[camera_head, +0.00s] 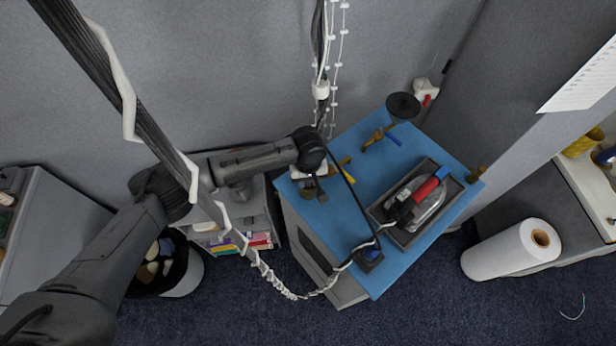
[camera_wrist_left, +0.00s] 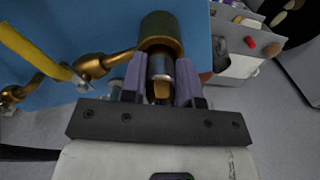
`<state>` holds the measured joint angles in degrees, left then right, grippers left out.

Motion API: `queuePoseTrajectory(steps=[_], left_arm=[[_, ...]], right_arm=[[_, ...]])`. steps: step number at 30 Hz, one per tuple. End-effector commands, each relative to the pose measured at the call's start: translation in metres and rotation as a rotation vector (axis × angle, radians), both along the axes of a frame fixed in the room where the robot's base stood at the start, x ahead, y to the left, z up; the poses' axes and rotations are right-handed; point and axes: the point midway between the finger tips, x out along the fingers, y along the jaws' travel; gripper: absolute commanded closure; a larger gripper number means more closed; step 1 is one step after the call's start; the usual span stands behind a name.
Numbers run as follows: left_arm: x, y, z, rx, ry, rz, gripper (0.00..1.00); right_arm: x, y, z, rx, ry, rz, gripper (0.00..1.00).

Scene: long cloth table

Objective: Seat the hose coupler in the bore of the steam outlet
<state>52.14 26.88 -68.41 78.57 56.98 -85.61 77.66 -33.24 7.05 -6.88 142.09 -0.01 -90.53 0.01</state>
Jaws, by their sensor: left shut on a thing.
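My left gripper (camera_head: 316,190) is at the left corner of the blue worktop, beside a brass fitting. In the left wrist view my left gripper (camera_wrist_left: 162,85) is shut on the hose coupler (camera_wrist_left: 160,72), a short dark piece with a silvery band. The steam outlet (camera_wrist_left: 160,28) is a brass cylinder directly beyond the fingertips. The coupler's far end is at the mouth of the outlet and lines up roughly with it. The bore is hidden, so I cannot tell whether the coupler is inside. My right gripper is not in view.
The blue worktop (camera_head: 352,205) carries an iron (camera_head: 425,200) with a red handle in a dark tray. A yellow lever (camera_wrist_left: 32,48) and brass pipe sit left of the outlet. A cable bundle hangs across my arm. A white roll (camera_head: 500,255) lies at right.

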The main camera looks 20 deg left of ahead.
Motion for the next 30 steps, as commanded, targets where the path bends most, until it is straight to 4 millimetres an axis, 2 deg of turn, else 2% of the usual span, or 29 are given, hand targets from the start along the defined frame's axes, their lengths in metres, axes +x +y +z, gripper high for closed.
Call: queuePoseTrajectory(steps=[8, 9, 18, 26, 30], left_arm=[[0.000, 0.000, -0.007, 0.000, 0.000, 0.000, 1.00], [0.000, 0.000, -0.007, 0.001, -0.001, 0.000, 0.69], [0.000, 0.000, -0.006, 0.001, -0.001, 0.000, 0.41], [0.000, 0.000, -0.005, 0.000, 0.000, 0.000, 0.41], [0.001, 0.000, 0.006, 0.000, -0.001, 0.000, 0.41]], right_arm=[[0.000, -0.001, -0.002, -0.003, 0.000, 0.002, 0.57], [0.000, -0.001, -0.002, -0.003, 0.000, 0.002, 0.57], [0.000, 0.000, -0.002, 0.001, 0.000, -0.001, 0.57], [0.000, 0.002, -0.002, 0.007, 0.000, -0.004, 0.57], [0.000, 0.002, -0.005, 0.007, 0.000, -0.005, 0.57]])
